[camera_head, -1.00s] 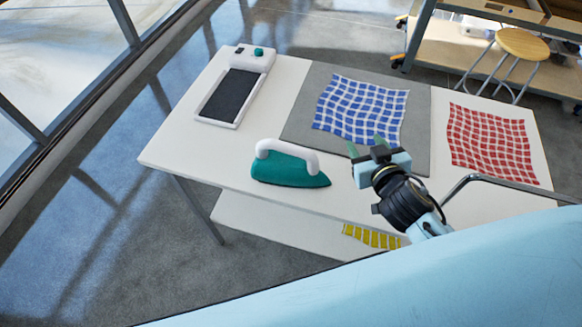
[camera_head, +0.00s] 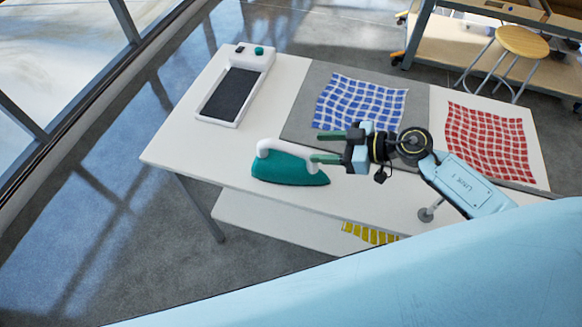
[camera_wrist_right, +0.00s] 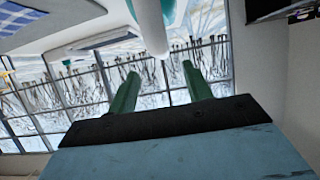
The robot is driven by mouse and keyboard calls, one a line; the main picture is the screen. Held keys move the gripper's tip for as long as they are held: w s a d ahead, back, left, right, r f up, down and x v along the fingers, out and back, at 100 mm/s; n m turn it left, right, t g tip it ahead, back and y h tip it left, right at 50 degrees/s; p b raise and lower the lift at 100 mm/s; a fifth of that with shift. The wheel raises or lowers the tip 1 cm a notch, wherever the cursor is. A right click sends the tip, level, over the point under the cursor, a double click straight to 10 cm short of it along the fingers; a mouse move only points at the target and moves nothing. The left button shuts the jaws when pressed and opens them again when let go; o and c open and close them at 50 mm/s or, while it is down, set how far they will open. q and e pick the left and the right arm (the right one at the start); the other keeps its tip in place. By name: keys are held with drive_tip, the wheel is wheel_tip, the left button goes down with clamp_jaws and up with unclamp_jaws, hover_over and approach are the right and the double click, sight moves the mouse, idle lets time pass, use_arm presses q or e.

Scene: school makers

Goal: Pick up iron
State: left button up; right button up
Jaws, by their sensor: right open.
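The iron (camera_head: 288,170) has a teal body and a white arched handle and stands on the front part of the white table, its tip to the right. My right gripper (camera_head: 321,147) is open, with its two green fingers pointing left, just right of the handle's right end. In the right wrist view, the white handle (camera_wrist_right: 150,28) appears ahead of the open fingers (camera_wrist_right: 160,70), between their lines, with a bit of teal behind it. Nothing is held. My left gripper is not in view.
The white table (camera_head: 190,150) also holds a white iron rest with a dark pad (camera_head: 232,92), a grey mat (camera_head: 300,125) with a blue checked cloth (camera_head: 355,100), and a red checked cloth (camera_head: 490,143). A yellow cloth (camera_head: 368,234) lies on the lower shelf. A stool (camera_head: 522,42) stands behind.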

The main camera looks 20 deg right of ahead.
sight(299, 147)
drive_tip(key=b+x, duration=0.1)
drive_tip(key=x, duration=0.8)
drive_tip(key=shift+f, duration=0.15)
drive_tip(key=shift+s, duration=0.1)
drive_tip(key=shift+c, duration=0.3)
clamp_jaws()
idle(0.7)
drive_tip(key=shift+r, duration=0.2)
